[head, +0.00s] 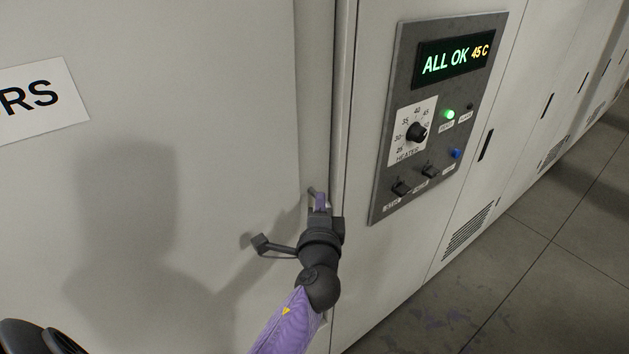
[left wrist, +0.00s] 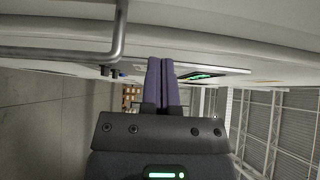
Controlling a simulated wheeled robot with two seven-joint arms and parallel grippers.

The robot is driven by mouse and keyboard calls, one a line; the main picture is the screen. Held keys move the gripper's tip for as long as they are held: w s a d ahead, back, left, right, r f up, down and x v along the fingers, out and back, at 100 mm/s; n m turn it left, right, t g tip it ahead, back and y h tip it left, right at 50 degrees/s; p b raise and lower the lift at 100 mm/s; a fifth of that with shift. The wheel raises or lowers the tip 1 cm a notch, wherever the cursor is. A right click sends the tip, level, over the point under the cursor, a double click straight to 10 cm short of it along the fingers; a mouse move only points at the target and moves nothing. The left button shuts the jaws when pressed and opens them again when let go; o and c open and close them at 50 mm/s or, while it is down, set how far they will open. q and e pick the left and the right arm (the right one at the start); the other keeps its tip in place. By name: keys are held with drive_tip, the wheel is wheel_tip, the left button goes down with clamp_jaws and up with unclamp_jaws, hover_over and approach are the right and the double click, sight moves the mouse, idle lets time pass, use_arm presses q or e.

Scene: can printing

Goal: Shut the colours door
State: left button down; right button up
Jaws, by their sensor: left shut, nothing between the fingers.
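The colours door (head: 200,200) is the large pale panel filling the left of the head view; its label (head: 38,98) shows only the letters "RS". A grey bar handle (head: 312,191) is on it near its right edge, mostly hidden behind my gripper. The handle (left wrist: 121,35) shows more clearly in the left wrist view. My left gripper (head: 320,201) is in front of the door at the handle. Its purple fingers (left wrist: 161,75) are shut together, empty, and beside the bar, not around it. Whether the door is fully shut I cannot tell. My right gripper is out of view.
A grey control panel (head: 385,180) right of the door has a display reading "ALL OK 45 C", a heater dial (head: 416,132), switches and a green light. More pale cabinets run off to the right. The tiled floor (head: 530,260) at the right is clear.

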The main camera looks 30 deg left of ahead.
use_arm(q)
drive_tip(key=x, duration=0.6)
drive_tip(key=shift+w+d, duration=0.1)
drive_tip(key=shift+w, duration=0.1)
drive_tip(key=shift+a, duration=0.35)
drive_tip(key=s+p, duration=0.1)
drive_tip(key=s+a, duration=0.1)
drive_tip(key=shift+s+p, duration=0.3)
drive_tip(key=shift+p, duration=0.1)
drive_tip(key=shift+s, duration=0.3)
drive_tip(key=shift+a, duration=0.1)
